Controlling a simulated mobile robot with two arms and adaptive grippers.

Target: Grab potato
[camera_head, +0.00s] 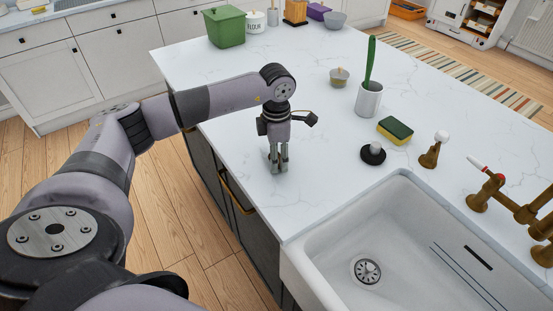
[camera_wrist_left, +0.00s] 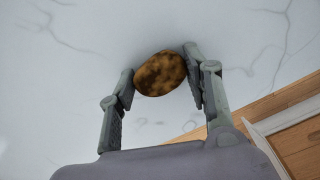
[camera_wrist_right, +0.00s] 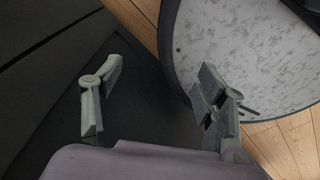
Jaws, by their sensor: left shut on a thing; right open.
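The brown potato (camera_wrist_left: 160,74) shows in the left wrist view between the two fingers of my left gripper (camera_wrist_left: 158,80), over the white marble countertop (camera_wrist_left: 60,90). The gripper is shut on it. In the head view my left gripper (camera_head: 278,162) points straight down at the counter near its left edge, left of the sink. The potato is hidden there behind the fingers. My right gripper (camera_wrist_right: 160,95) shows only in the right wrist view, open and empty, with nothing between its fingers.
A white sink (camera_head: 340,240) with a brass tap (camera_head: 500,195) lies at front right. A sponge (camera_head: 395,130), a black-based stopper (camera_head: 373,154), a white cup with a green brush (camera_head: 369,100) and a small bowl (camera_head: 340,77) stand right of the gripper. A green box (camera_head: 225,27) stands at the back.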

